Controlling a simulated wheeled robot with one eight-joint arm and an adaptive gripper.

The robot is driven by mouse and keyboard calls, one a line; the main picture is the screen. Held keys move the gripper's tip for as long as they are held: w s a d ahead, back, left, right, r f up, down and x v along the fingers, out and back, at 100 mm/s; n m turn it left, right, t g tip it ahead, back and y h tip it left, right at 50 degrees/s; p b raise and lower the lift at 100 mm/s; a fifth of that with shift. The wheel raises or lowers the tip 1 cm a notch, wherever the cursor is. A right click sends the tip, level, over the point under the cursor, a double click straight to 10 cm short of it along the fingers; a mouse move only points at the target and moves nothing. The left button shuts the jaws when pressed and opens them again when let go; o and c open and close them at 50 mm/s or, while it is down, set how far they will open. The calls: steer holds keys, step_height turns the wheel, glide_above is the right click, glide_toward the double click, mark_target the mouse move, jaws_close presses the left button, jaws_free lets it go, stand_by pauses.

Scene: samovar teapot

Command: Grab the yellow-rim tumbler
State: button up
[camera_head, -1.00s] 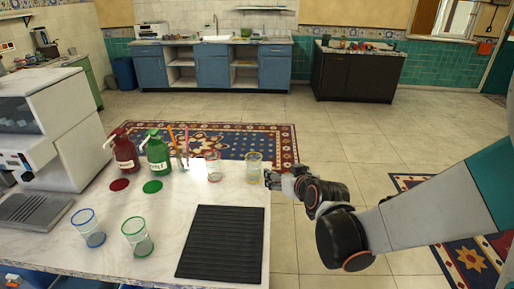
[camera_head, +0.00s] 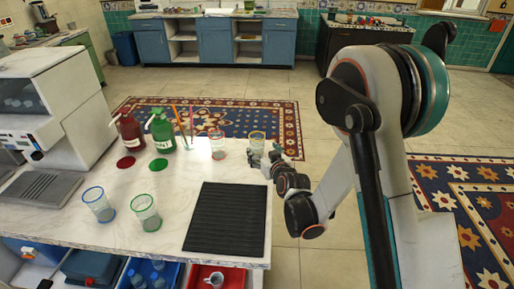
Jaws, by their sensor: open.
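The yellow-rim tumbler (camera_head: 257,141) is a clear glass standing upright near the right edge of the white counter, towards its back corner. My gripper (camera_head: 262,161) is open at the counter's right edge, pointing left. Its fingers overlap the lower part of the tumbler in the picture and partly hide it. I cannot tell whether they touch the glass or are around it.
A red-rim tumbler (camera_head: 217,146) stands just left. Blue-rim (camera_head: 99,205) and green-rim (camera_head: 146,213) tumblers stand nearer the front. A black ribbed mat (camera_head: 226,218) lies at the front right. Red (camera_head: 127,132) and green (camera_head: 162,133) pump bottles stand at the back left.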

mark_target(259, 148)
steer(key=shift+b+x, duration=1.15)
steer(key=shift+x, duration=2.6)
steer(key=shift+r, duration=0.2)
steer(key=c, duration=1.2)
